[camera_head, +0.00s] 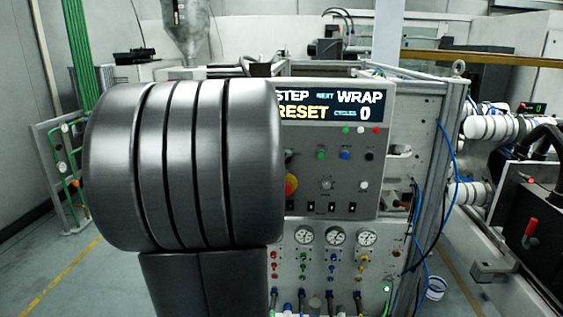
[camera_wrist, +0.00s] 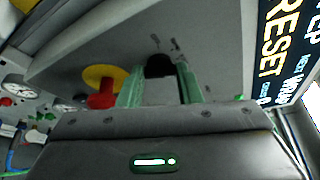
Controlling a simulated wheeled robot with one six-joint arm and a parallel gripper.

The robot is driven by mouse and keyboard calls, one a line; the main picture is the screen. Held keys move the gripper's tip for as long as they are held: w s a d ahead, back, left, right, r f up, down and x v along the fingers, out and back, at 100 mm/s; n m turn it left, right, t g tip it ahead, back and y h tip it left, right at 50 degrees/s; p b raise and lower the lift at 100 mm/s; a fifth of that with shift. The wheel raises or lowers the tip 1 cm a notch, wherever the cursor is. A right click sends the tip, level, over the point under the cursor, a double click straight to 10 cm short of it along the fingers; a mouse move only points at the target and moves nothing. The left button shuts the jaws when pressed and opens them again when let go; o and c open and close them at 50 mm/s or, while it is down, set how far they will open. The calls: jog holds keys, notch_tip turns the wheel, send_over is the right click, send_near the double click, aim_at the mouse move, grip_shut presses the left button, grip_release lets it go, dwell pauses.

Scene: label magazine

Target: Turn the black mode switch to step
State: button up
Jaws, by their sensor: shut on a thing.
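The black mode switch (camera_wrist: 160,65) is on the grey control panel, at the upper middle of the wrist view. The two green fingers of my gripper (camera_wrist: 159,80) reach up to the panel on either side of it and are shut on it. Which way the switch points is hard to tell, as the fingers cover part of it. In the head view my large grey arm hides the gripper and the left part of the panel. A dark bit at the arm's right edge may be the switch, but I cannot tell.
A red button on a yellow disc (camera_wrist: 103,90) sits close beside the fingers. The display (camera_head: 332,106) reads STEP, NEXT, WRAP, RESET and 0. Small coloured buttons (camera_head: 345,155) are on the panel's right half. Round gauges (camera_head: 336,236) and blue hoses (camera_head: 424,254) are lower down.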

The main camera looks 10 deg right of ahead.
jog(key=o, duration=1)
jog(key=shift+c, duration=0.2)
jog(key=shift+s, duration=0.1)
jog(key=v, duration=1.3)
jog(key=shift+s+a+b, duration=0.25)
jog(key=shift+b, duration=0.15)
jog(key=shift+d, duration=0.1)
jog(key=x, duration=1.3)
jog(key=shift+w+d+p, duration=0.2)
jog(key=shift+w+p, duration=0.15)
jog(key=shift+p, duration=0.05)
jog(key=shift+s+a, duration=0.1)
